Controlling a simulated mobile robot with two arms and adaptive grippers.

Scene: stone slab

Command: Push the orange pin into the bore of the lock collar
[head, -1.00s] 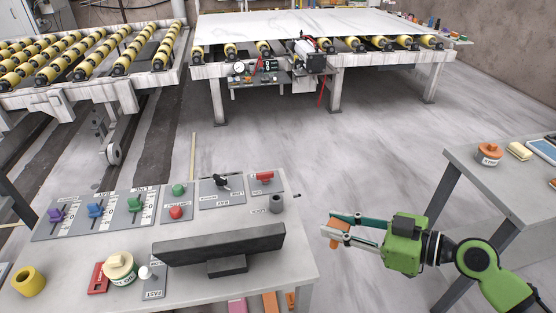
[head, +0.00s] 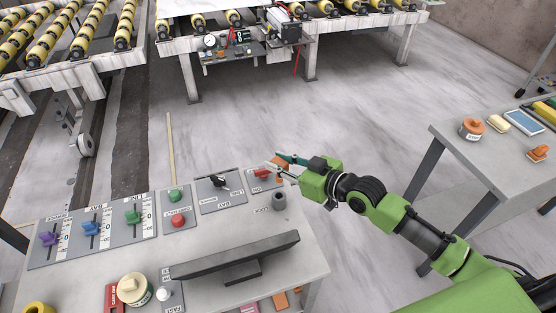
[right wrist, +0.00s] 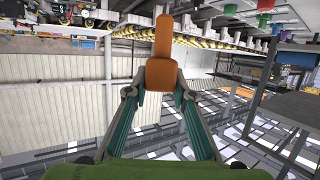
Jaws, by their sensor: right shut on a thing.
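The orange pin (right wrist: 162,72) is gripped in my right gripper (right wrist: 160,90), with its narrower end pointing away from the palm in the right wrist view. In the head view my right gripper (head: 273,162) reaches over the back right edge of the console. It is shut on the pin, which is partly hidden there by the fingers. The lock collar (head: 279,201) is a small dark grey cylinder standing on the console's right side by a label. The gripper and pin are behind the collar and apart from it. My left gripper is not in view.
The console (head: 215,215) carries purple, blue and green sliders, buttons (head: 178,221), a black knob (head: 218,181) and a red switch (head: 261,174) close to the gripper. A dark display bar (head: 235,256) stands in front of the collar. A side table (head: 470,165) is at right.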

